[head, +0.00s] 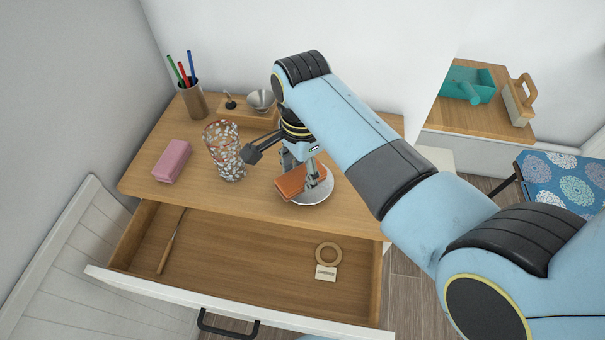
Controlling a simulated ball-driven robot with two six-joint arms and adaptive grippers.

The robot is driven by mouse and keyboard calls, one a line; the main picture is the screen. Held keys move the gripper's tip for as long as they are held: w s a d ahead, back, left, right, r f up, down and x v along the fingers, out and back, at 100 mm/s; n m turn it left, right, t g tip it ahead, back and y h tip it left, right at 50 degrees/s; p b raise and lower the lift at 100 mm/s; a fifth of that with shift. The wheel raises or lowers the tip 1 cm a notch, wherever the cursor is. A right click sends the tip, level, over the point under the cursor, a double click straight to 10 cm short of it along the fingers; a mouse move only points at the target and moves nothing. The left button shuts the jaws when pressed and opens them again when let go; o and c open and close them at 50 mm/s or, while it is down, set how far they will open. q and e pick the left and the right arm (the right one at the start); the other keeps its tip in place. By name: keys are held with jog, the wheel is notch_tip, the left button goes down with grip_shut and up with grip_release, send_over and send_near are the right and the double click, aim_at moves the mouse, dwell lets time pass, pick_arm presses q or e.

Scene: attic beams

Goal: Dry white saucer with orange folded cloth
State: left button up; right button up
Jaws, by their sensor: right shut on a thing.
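The orange folded cloth (301,182) is over the white saucer (322,194) on the desk top, near the front right edge. My right gripper (311,178) comes down from above and is shut on the cloth, holding it at the saucer. The cloth covers much of the saucer, so only its right and front rim show. Whether the cloth presses on the saucer cannot be told for sure. My left gripper is not in view.
A pen cup (195,101) and a metal funnel (260,100) are behind. The open drawer (230,255) below holds a wooden ring (328,247) and a thin stick.

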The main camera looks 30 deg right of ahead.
aim_at(303, 172)
jog(key=shift+d, duration=0.15)
jog(key=shift+w+d+r, duration=0.1)
jog(key=shift+w+r, duration=0.05)
jog(key=shift+r, duration=2.15)
